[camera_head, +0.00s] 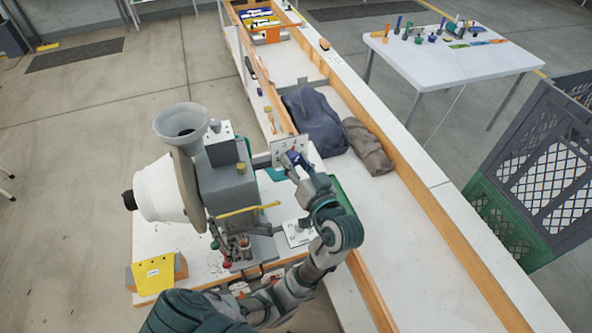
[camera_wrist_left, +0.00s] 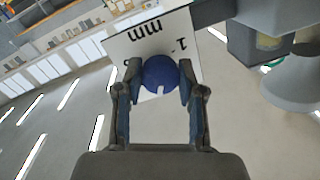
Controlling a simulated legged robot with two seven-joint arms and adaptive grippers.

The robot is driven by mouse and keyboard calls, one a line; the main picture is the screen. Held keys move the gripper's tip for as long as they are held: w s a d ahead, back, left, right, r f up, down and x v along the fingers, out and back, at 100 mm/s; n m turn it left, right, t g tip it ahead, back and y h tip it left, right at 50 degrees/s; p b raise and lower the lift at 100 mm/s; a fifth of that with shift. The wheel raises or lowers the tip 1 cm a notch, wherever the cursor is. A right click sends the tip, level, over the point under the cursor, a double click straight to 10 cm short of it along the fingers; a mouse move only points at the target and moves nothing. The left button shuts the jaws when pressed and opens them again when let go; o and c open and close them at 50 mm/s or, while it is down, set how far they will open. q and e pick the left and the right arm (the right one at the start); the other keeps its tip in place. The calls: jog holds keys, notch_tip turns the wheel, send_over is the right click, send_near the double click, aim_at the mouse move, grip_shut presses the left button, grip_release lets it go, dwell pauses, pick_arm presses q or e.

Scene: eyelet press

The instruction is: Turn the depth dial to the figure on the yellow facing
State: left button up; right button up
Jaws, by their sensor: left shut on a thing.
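The depth dial is a round blue knob with a white notch, seen in the left wrist view (camera_wrist_left: 161,73). It sits in front of a white scale plate (camera_wrist_left: 184,35) marked "mm" and "1"; other marks are hidden by the dial and fingers. My left gripper (camera_head: 294,158) is shut on the dial, one finger on each side, also in the left wrist view (camera_wrist_left: 160,84). The dial is mostly hidden in the head view. The yellow facing (camera_head: 154,276) stands at the press's lower left; its small print is unreadable. My right gripper is not in view.
The grey eyelet press (camera_head: 229,188) with its funnel (camera_head: 181,122) stands left of my arm. A dark blue bag (camera_head: 316,120) and a brown bag (camera_head: 367,147) lie on the long white bench. A green and grey crate (camera_head: 530,180) is at right.

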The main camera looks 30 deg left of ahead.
pick_arm(q)
jog(key=shift+f+n, duration=0.25)
jog(key=shift+n, duration=0.05)
jog(key=shift+r, duration=0.15)
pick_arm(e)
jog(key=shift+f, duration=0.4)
pick_arm(q)
jog(key=o, duration=1.1)
jog(key=shift+w, duration=0.1)
jog(key=shift+d, duration=0.1)
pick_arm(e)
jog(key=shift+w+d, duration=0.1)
pick_arm(q)
jog(key=v, duration=0.7)
jog(key=shift+d, duration=0.3)
jog(key=shift+a, duration=0.2)
